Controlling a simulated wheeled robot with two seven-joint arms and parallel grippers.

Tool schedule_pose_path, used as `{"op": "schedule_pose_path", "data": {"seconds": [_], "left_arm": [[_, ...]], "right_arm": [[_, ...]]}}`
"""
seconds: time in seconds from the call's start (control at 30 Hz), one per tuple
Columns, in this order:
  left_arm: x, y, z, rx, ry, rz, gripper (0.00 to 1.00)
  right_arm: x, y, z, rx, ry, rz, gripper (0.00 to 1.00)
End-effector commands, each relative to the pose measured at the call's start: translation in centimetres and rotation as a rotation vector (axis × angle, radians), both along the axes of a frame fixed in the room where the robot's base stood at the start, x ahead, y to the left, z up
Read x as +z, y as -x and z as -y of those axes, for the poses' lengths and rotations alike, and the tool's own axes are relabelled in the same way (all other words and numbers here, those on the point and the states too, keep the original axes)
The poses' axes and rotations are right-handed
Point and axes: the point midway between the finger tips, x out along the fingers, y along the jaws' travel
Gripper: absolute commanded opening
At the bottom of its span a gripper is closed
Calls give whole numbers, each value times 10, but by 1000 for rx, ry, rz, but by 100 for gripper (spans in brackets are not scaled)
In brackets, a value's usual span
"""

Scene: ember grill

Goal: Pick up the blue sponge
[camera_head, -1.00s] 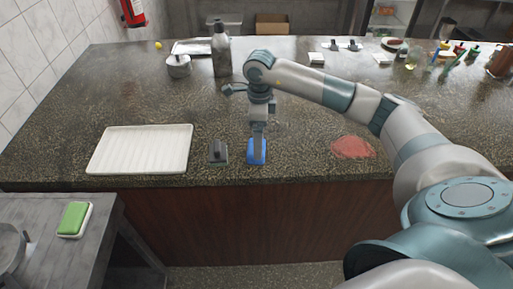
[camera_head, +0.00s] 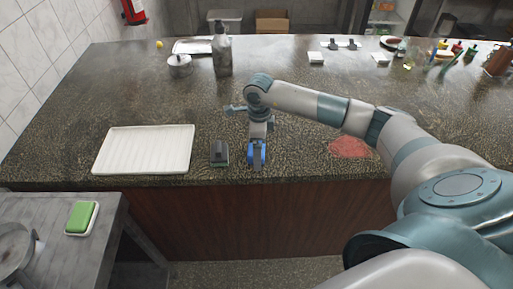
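The blue sponge (camera_head: 257,154) lies on the speckled counter near its front edge, to the right of a grey and green scraper-like item. My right gripper (camera_head: 257,158) points down at the sponge, with its fingers over it and partly hiding it. I cannot tell whether the fingers are closed on the sponge or only around it. My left gripper is not in view.
A white ribbed tray (camera_head: 145,150) and the scraper-like item (camera_head: 219,153) lie to the left. A red patch (camera_head: 349,147) is on the right. A bottle (camera_head: 222,54) and a lidded pot (camera_head: 180,66) stand behind. A green sponge (camera_head: 82,216) sits on the side table.

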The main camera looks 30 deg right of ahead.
Motion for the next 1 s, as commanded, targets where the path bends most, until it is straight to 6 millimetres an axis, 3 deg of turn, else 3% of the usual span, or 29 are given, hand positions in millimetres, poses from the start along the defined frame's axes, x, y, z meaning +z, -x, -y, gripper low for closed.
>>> {"op": "schedule_pose_path", "data": {"seconds": [0.47, 0.67, 1.0], "left_arm": [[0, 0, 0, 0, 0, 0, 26], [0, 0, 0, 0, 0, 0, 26], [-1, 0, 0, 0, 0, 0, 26]], "right_arm": [[-2, 0, 0, 0, 1, 1, 91], [-2, 0, 0, 0, 1, 1, 48], [-1, 0, 0, 0, 1, 1, 47]]}}
